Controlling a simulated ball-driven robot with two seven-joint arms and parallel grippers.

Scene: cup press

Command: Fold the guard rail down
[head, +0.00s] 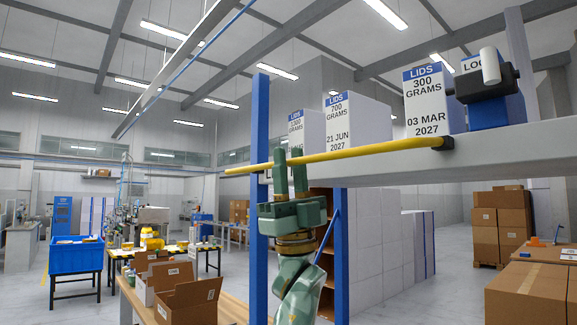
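The guard rail (370,149) is a long yellow bar along the front of a grey shelf (500,145). It runs roughly level at the height of the shelf edge, and its right end meets a black bracket (447,144). My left gripper (290,172) is green and reaches up from below to the left part of the rail. Its two fingers point up and cross the rail's line, with the tips just above it. The rail seems to pass between them; I cannot tell whether they touch or clamp it. My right gripper is not in view.
White LIDS boxes (427,100) stand on the shelf behind the rail, with a black and blue device (490,85) at the right. A blue upright post (260,130) stands just left of my gripper. Open cardboard boxes (190,300) sit on a bench below left.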

